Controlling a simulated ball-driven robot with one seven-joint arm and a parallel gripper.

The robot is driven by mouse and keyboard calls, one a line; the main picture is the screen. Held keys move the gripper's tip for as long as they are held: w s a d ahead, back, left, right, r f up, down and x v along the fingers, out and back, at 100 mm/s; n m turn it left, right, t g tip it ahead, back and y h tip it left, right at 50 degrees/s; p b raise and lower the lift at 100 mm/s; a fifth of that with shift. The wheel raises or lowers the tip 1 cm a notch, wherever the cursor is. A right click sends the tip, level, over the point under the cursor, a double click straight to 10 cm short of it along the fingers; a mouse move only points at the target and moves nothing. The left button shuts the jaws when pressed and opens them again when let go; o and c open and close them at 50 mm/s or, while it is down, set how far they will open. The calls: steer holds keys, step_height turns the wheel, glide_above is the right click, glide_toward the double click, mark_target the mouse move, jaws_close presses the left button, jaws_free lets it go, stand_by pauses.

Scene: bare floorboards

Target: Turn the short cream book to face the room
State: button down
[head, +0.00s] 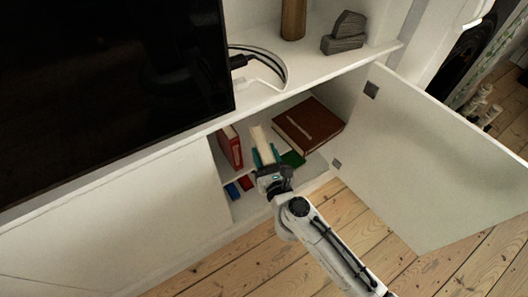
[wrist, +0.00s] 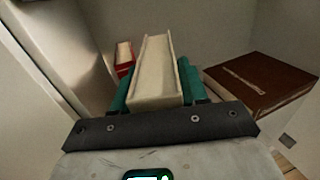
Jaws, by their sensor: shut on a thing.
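The short cream book (head: 261,141) stands inside the open cabinet, between a red book and a brown book. My gripper (head: 266,157) reaches in from the front, and its teal fingers are shut on the cream book. In the wrist view the cream book (wrist: 156,70) is upright between the two fingers (wrist: 155,92), with its pale page edges and thin cover edges toward the camera. The lower part of the book is hidden by my gripper.
A red book (head: 231,147) stands to the left; a large brown book (head: 308,125) lies to the right. A green item (head: 292,159) and small blue (head: 232,190) and red (head: 246,183) items lie low in the cabinet. The open door (head: 430,150) spans the right side.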

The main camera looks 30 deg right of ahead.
stand_by(0.4)
steer(key=w+d+n+y, duration=0.1)
steer(key=w+d, duration=0.3)
steer(key=w, duration=0.4)
steer(key=w+d+n+y, duration=0.1)
steer(key=w+d+y, duration=0.2)
steer(key=w, duration=0.5)
steer(key=shift+d+n+t+b, duration=0.3)
steer(key=shift+d+n+b, duration=0.1)
steer(key=shift+d, duration=0.5)
stand_by(2.9)
stand_by(0.5)
steer(key=shift+f, duration=0.2)
stand_by(0.3)
steer(key=c, duration=0.5)
jaws_free()
